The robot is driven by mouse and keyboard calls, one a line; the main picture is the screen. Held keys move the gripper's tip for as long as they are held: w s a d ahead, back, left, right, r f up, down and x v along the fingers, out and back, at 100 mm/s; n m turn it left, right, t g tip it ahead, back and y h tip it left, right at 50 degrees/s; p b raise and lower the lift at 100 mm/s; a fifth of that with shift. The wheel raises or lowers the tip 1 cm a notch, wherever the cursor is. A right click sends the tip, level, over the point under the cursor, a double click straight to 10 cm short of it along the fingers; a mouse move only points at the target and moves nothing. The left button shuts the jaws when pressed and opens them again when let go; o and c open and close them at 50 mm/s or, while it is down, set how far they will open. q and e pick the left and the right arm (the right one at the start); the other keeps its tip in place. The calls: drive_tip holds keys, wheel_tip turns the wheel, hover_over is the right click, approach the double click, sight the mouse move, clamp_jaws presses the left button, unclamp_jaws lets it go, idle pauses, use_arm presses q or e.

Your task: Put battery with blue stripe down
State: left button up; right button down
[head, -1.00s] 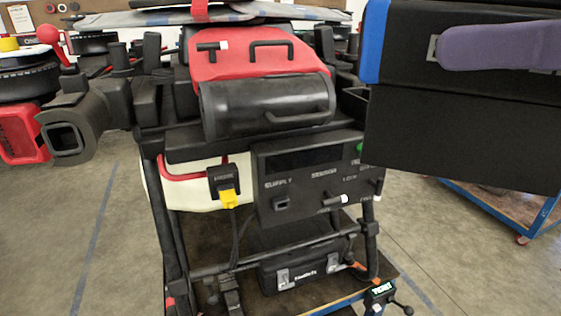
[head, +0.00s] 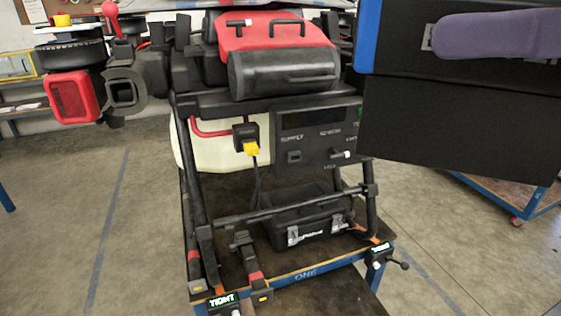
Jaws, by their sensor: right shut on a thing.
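The battery with the blue stripe (head: 455,115) is a large black box filling the upper right of the head view, close to the camera. Its blue stripe (head: 368,38) runs down its left edge. My right gripper (head: 490,34) shows as a purple, rounded finger across the battery's near face, over a small grey bracket. It is shut on the battery and holds it up in the air. The rest of the gripper is out of the picture. My left gripper is not in view.
The spray drone (head: 285,72), with a red-topped black tank, stands on a blue-edged cart (head: 300,276). A black case (head: 308,226) sits under its frame. Another blue-framed cart (head: 505,192) stands behind the battery. The floor at left is clear.

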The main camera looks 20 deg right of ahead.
wheel_tip(320, 180, down, 48)
drive_tip(key=b, duration=4.7)
drive_tip(key=shift+s+r, duration=0.15)
drive_tip(key=shift+d, duration=0.1)
